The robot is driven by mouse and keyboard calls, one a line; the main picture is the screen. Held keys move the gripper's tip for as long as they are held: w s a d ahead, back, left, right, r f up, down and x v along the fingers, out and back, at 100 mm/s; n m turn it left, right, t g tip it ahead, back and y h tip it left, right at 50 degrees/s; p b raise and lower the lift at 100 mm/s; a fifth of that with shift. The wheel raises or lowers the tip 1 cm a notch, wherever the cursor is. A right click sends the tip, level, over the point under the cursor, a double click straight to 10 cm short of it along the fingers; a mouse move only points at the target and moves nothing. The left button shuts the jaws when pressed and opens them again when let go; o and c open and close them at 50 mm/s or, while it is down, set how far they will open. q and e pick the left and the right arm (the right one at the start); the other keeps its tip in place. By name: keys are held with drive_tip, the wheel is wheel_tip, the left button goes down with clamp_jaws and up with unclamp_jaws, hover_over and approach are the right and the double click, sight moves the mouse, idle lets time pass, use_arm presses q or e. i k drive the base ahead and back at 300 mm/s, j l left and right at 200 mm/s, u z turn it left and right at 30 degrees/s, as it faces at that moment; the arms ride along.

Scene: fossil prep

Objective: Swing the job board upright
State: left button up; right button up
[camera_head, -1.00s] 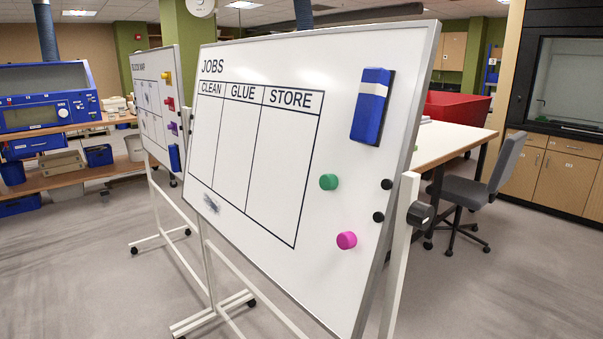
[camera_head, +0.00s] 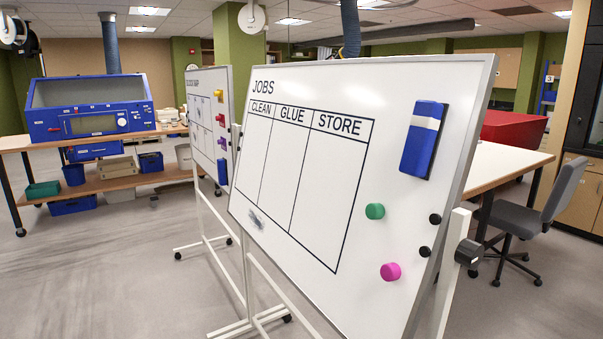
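The job board (camera_head: 300,225) is a white framed panel headed JOBS, with CLEAN, GLUE and STORE columns. It stands tilted in its white wheeled stand (camera_head: 250,278), with its top edge leaning back. A blue eraser (camera_head: 423,140), a green magnet (camera_head: 375,211), a pink magnet (camera_head: 390,271) and two small black magnets (camera_head: 430,236) sit on its right side. A black knob (camera_head: 468,253) is on the right post (camera_head: 450,270). Neither of my grippers is in view.
A second whiteboard (camera_head: 207,130) with coloured magnets stands behind on the left. A bench (camera_head: 110,186) holds a blue cabinet at the far left. A white table (camera_head: 505,165) and a grey chair (camera_head: 535,212) stand behind the board on the right.

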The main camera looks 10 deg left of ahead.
sight(320, 142)
drive_tip(key=k+z, duration=0.15)
drive_tip(key=k, duration=0.5)
drive_tip(key=z, duration=1.3)
drive_tip(key=i+j, duration=0.1)
drive_tip(key=j, duration=0.35)
drive_tip(key=i+j, duration=0.1)
drive_tip(key=j, duration=0.35)
drive_tip(key=i+j, duration=0.1)
drive_tip(key=j, duration=0.4)
drive_tip(key=i+j, duration=0.1)
drive_tip(key=j, duration=0.35)
drive_tip(key=z, duration=0.05)
